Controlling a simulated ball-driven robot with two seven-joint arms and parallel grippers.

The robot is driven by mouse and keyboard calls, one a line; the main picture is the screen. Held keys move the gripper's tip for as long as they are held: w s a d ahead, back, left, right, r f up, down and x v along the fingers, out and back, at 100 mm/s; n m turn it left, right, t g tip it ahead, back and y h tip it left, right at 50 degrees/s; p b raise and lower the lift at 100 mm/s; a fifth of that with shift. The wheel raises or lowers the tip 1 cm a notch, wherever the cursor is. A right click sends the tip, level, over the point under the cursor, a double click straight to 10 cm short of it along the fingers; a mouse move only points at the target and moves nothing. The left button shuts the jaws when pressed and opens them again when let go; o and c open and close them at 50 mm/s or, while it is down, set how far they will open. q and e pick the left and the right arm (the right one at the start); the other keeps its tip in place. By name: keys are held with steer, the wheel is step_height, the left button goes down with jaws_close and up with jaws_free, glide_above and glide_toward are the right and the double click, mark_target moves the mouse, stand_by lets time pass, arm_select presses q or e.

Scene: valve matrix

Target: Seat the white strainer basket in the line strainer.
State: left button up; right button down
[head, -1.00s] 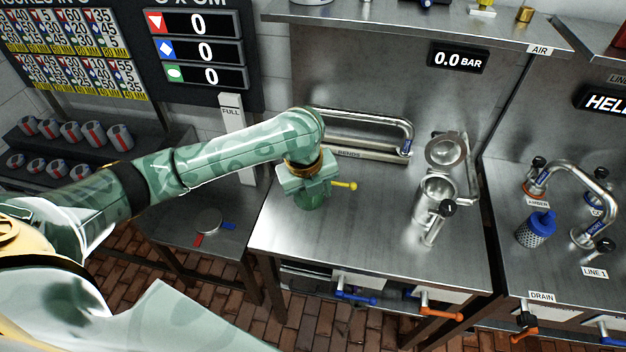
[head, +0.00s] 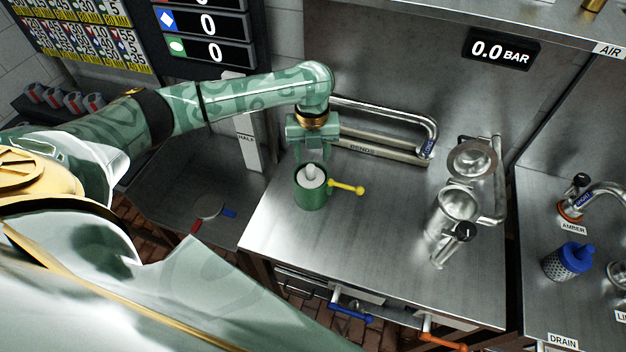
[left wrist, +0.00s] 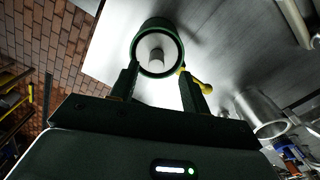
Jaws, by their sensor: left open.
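A white piece with a rounded knob (head: 314,178), which looks like the white strainer basket, sits inside a green pot (head: 312,199) on the steel bench. It also shows in the left wrist view (left wrist: 157,48); its lower part is hidden by the pot. My left gripper (head: 312,158) is open and empty at the pot's far side; its fingers (left wrist: 160,84) point toward the pot in the left wrist view. The steel line strainer (head: 440,222) stands to the right, its mouth open and its round lid (head: 472,158) swung up behind. My right gripper is not seen.
A yellow handle (head: 347,187) sticks out right of the pot. A blue basket (head: 568,262) stands on the right bench. The bench between pot and strainer is clear.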

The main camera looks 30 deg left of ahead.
mark_target(310, 167)
arm_select(q)
steer(key=shift+s+f, duration=0.1)
steer(key=shift+f, duration=0.15)
steer(key=shift+s+f, duration=0.15)
steer(key=shift+s, duration=0.05)
step_height(310, 167, down, 5)
steer(key=shift+r+b, duration=0.1)
steer(key=shift+b, duration=0.7)
steer(key=shift+r, duration=0.1)
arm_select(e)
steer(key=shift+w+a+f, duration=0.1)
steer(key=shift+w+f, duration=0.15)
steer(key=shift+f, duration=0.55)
arm_select(q)
steer(key=shift+s, duration=0.1)
steer(key=c, duration=0.9)
jaws_close()
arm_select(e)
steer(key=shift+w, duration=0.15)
